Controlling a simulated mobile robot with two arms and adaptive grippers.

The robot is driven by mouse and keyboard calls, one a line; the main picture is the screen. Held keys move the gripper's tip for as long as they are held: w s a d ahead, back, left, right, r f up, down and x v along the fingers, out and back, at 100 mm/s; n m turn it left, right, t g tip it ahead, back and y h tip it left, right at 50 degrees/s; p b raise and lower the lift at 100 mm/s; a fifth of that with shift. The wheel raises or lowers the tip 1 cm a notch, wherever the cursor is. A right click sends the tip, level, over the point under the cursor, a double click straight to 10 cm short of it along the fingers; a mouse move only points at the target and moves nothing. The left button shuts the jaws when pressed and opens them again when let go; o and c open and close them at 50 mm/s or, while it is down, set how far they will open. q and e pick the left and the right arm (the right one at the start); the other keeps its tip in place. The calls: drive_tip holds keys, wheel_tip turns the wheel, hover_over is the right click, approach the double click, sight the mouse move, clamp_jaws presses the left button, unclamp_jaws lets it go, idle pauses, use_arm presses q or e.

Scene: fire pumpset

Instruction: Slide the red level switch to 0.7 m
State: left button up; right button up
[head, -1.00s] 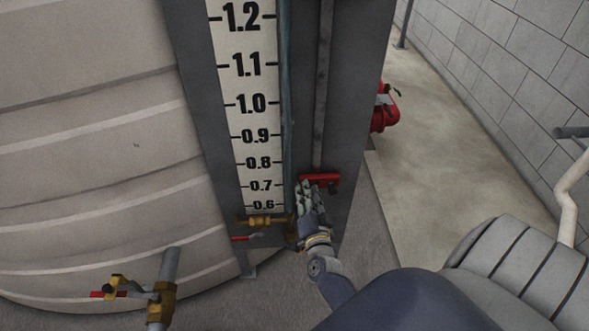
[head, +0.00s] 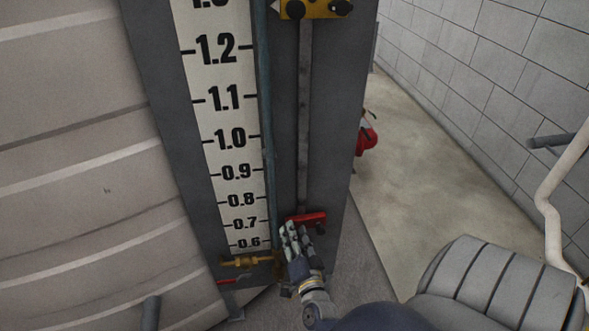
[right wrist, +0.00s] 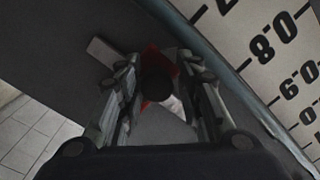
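The red level switch (head: 306,218) sits on a vertical rail beside the white level scale (head: 232,150). In the head view it appears roughly beside the 0.7 mark, but the slanted view hides the exact reading. My right gripper (head: 296,237) is just below and against the switch. In the right wrist view my right gripper's fingers (right wrist: 160,92) are spread apart, with the switch's black knob (right wrist: 156,84) and red body (right wrist: 150,60) between them. I cannot tell whether the fingers touch the knob. My left gripper is out of view.
A yellow level switch (head: 315,8) with black knobs sits higher on the same rail (head: 304,120). A brass valve (head: 246,260) is at the scale's foot. A large ribbed tank (head: 80,180) fills the left. Red equipment (head: 366,135) stands behind the panel.

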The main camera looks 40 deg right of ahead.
drive_tip(key=v, duration=1.2)
idle(0.3)
